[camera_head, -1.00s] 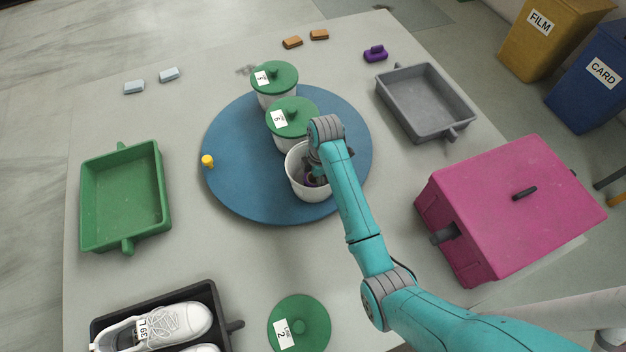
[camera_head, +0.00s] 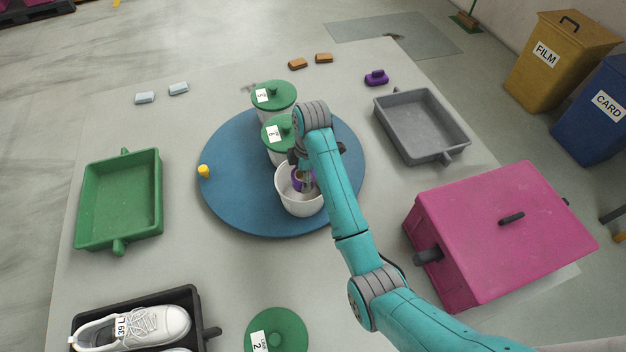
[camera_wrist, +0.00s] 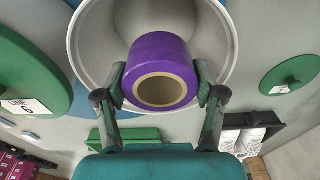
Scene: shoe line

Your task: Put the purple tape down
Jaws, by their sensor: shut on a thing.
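The purple tape (camera_head: 297,181) is a roll with a tan core. In the wrist view the tape (camera_wrist: 152,50) sits between the two fingers of my gripper (camera_wrist: 162,90), which is shut on its sides. The open white tub (camera_head: 299,205) stands on the blue turntable (camera_head: 225,205). My gripper (camera_head: 303,183) holds the tape over the tub's mouth; I cannot tell whether its lower edge is clear of the rim. In the wrist view the tub's pale inside (camera_wrist: 105,45) shows empty around the tape.
Two tubs with green lids (camera_head: 274,95) stand behind on the turntable, beside a yellow knob (camera_head: 204,171). A loose green lid (camera_head: 290,325) lies at the front. Green tray (camera_head: 85,205), grey tray (camera_head: 388,125), pink box (camera_head: 480,230) and shoe tray (camera_head: 208,335) surround the turntable. Bare table lies between.

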